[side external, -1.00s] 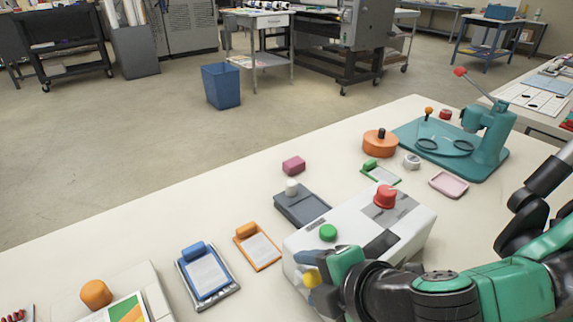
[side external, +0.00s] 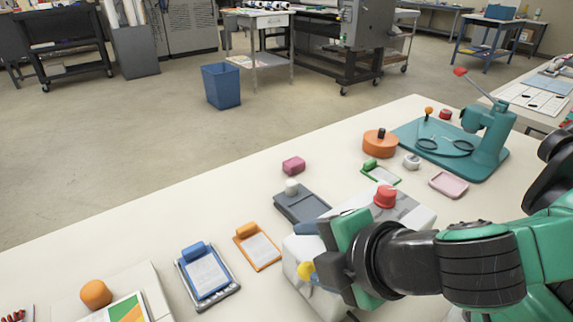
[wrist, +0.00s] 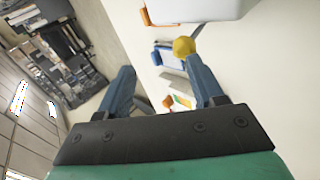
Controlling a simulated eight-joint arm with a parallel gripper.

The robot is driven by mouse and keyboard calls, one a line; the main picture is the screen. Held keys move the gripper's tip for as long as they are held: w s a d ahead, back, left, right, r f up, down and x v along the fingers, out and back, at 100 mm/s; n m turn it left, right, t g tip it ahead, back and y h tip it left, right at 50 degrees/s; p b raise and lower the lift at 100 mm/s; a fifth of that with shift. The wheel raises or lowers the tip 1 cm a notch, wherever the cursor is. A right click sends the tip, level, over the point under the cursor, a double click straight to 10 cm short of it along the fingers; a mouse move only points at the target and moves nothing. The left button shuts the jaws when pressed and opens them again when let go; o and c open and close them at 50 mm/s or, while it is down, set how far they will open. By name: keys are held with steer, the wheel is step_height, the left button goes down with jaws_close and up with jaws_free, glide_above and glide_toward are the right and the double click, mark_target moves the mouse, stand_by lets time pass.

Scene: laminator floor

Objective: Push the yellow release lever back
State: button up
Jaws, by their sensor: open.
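The yellow release lever's round knob (side external: 306,270) shows at the near left end of a white machine (side external: 413,214) with a red knob (side external: 385,196) on top. In the wrist view the yellow knob (wrist: 184,46) is just beyond the tip of the right-hand finger; whether they touch I cannot tell.
A grey stapler-like block (side external: 302,206), an orange clipboard (side external: 258,251) and a blue clipboard (side external: 206,274) lie left of the machine. A teal press (side external: 488,135), an orange round tin (side external: 380,146) and a pink tray (side external: 449,184) lie behind. Bare table lies in front of the clipboards.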

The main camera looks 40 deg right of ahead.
step_height(320, 180, up, 15)
stand_by(0.5)
